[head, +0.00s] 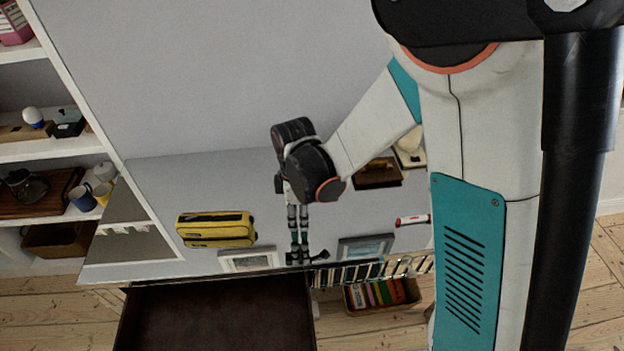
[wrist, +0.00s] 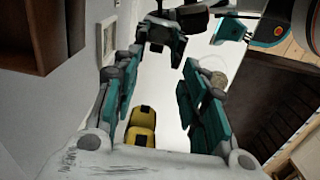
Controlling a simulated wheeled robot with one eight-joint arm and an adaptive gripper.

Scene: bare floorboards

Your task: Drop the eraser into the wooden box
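My gripper (head: 303,256) hangs over the grey desk top, between two picture frames, in the head view. In the wrist view my gripper (wrist: 163,66) has its teal fingers wide apart, with nothing seen held between them. A small red-and-white item (head: 413,220), perhaps the eraser, lies on the desk right of my gripper; it is too small to be sure. A small brown box (head: 378,174), seemingly the wooden box, stands farther back on the right, partly hidden by my arm.
A yellow case (head: 215,229) lies left of my gripper; it also shows in the wrist view (wrist: 141,126). Picture frames (head: 248,261) (head: 366,248) stand near the front edge. Shelves (head: 52,150) are at left. A dark brown surface (head: 215,315) and a bin of books (head: 381,294) are in front.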

